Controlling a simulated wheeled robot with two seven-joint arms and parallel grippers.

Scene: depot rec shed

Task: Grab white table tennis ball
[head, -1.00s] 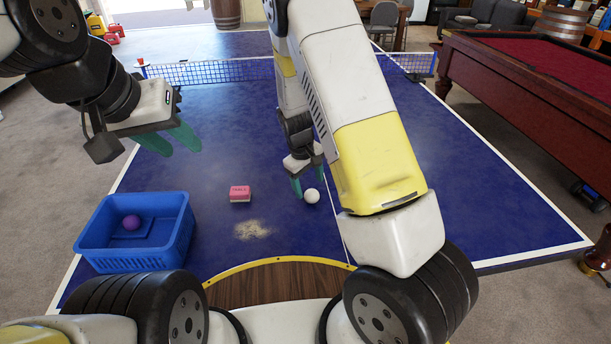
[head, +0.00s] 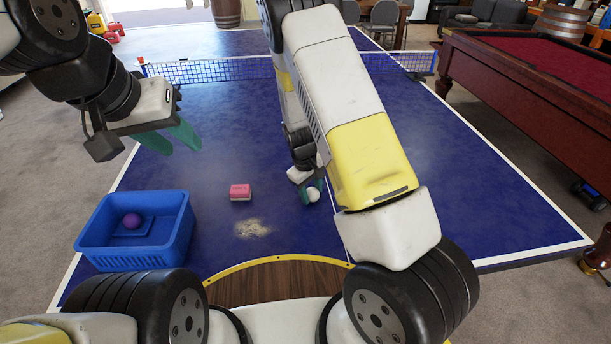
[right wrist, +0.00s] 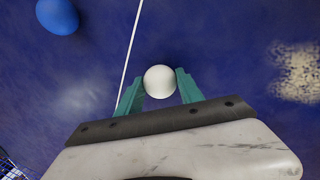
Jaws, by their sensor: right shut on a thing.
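The white table tennis ball (head: 313,194) is on the blue table, right of the pink block. In the right wrist view the ball (right wrist: 160,81) sits between the two green fingertips. My right gripper (head: 311,191) is shut on the ball; its fingers also show in the right wrist view (right wrist: 159,88). I cannot tell whether the ball still touches the table. My left gripper (head: 183,138) hangs above the left part of the table, with its green fingers apart and nothing between them.
A blue basket (head: 180,243) with a purple ball (head: 131,221) stands at the left. A net (head: 222,71) crosses behind. A blue round thing (right wrist: 57,16) shows in the right wrist view.

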